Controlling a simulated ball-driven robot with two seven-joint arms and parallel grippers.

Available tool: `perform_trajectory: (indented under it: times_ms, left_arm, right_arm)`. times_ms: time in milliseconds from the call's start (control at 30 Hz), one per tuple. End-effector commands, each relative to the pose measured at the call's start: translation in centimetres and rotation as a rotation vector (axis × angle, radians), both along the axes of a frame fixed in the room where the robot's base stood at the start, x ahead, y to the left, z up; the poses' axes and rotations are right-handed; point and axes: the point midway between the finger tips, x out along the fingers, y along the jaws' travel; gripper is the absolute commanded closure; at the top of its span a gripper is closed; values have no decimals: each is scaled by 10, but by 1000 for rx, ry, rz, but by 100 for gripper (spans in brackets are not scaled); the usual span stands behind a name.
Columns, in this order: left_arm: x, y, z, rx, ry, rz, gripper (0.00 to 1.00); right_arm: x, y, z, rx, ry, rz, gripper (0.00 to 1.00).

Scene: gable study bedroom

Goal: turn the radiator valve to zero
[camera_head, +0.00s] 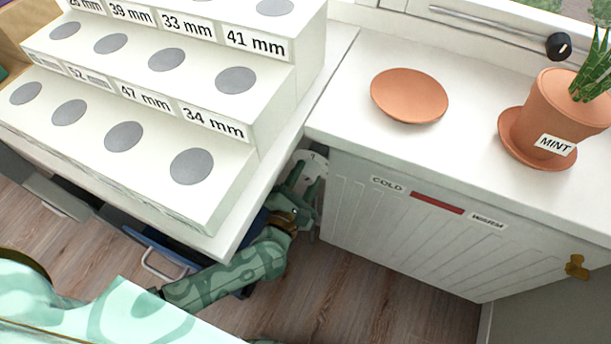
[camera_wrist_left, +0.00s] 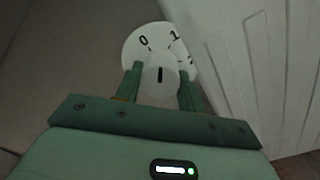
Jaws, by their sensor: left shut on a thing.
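The radiator valve shows in the left wrist view as a round white knob (camera_wrist_left: 160,82) with a black pointer line. Behind it is a white dial plate (camera_wrist_left: 133,47) with the numbers 0, 1 and, partly hidden, 2. The pointer line aims roughly between 0 and 1. My left gripper (camera_wrist_left: 160,83) is shut on the knob, one green finger on each side. In the head view, the dial plate (camera_head: 316,160) and my left gripper (camera_head: 303,185) are at the radiator's left end; the knob is mostly hidden there. My right gripper is not in view.
The white radiator (camera_head: 400,225) has a COLD–WARM strip (camera_head: 437,203) and a brass fitting (camera_head: 577,267). The sill above bears a terracotta saucer (camera_head: 409,95) and a MINT pot (camera_head: 560,105). A white stepped stand (camera_head: 215,95) overhangs close to my left arm.

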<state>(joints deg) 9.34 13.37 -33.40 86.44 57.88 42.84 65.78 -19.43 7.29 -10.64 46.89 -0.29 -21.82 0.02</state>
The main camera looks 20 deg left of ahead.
Motion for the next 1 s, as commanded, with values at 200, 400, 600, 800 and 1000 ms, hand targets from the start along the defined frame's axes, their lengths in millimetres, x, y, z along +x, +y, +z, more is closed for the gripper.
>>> perform_trajectory:
  times_ms: [200,400,600,800,1000]
  left_arm:
    - [-1,0,-5,-201,13,1,84]
    - [-1,-1,-5,-368,19,1,84]
    - [-1,-1,-5,-497,24,1,84]
    - [-1,-1,-4,-575,26,2,84]
    - [-1,-2,-4,-611,28,2,84]
  right_arm:
    - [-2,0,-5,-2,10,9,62]
    - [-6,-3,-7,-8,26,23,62]
    - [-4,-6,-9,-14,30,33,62]
    - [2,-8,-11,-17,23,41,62]
    - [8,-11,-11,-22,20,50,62]
